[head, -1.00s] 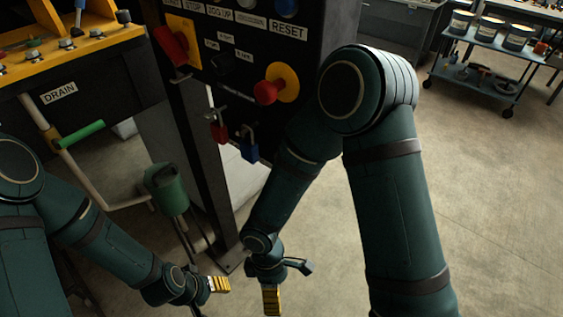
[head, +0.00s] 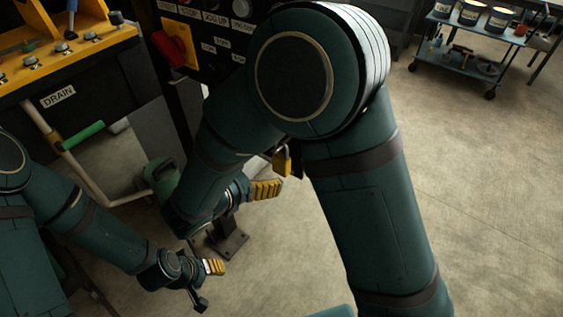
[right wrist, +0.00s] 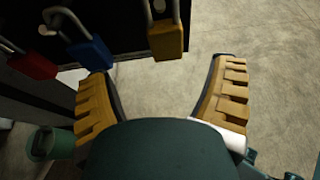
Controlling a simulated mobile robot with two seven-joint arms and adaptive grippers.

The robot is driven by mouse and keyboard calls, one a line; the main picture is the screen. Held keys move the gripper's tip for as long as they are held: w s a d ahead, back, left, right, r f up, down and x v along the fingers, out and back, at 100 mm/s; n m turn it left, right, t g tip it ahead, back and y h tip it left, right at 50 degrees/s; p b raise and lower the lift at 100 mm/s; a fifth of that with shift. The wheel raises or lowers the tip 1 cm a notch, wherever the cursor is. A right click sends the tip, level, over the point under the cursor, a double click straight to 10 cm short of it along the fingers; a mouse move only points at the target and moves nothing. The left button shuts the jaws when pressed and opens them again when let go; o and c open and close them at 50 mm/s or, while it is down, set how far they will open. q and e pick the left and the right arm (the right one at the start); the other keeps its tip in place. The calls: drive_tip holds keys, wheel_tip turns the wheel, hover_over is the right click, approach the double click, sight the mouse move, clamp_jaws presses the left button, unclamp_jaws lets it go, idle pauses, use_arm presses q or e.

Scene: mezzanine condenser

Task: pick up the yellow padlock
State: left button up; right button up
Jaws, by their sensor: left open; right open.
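The yellow padlock (head: 283,161) hangs by its shackle below the dark machine panel, partly hidden by my right arm in the head view. In the right wrist view the yellow padlock (right wrist: 165,42) hangs at top centre, beyond the fingertips and between them in the picture. My right gripper (right wrist: 160,76) is open and empty, its ridged yellow fingers apart. My left gripper (head: 211,284) is open and empty, low at left over the floor.
A blue padlock (right wrist: 90,55) and a red padlock (right wrist: 32,65) hang left of the yellow one. The black panel (right wrist: 220,15) edge is behind them. A cart (head: 455,62) is far right; floor between is clear.

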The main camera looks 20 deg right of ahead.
sight(279, 167)
drive_tip(key=x, duration=0.3)
drive_tip(key=shift+w+d+f, duration=0.15)
drive_tip(key=shift+d+f, duration=0.05)
drive_tip(key=shift+d, duration=0.05)
drive_tip(key=x, duration=0.4)
drive_tip(key=shift+s+d+f, duration=0.15)
drive_tip(key=shift+s+d, duration=0.1)
drive_tip(key=shift+s, duration=0.05)
drive_tip(key=shift+w+d+f, duration=0.2)
drive_tip(key=shift+w+d, duration=0.1)
drive_tip(key=shift+d, duration=0.05)
drive_tip(key=c, duration=1.3)
drive_tip(key=shift+c, duration=0.3)
drive_tip(key=shift+r, duration=0.1)
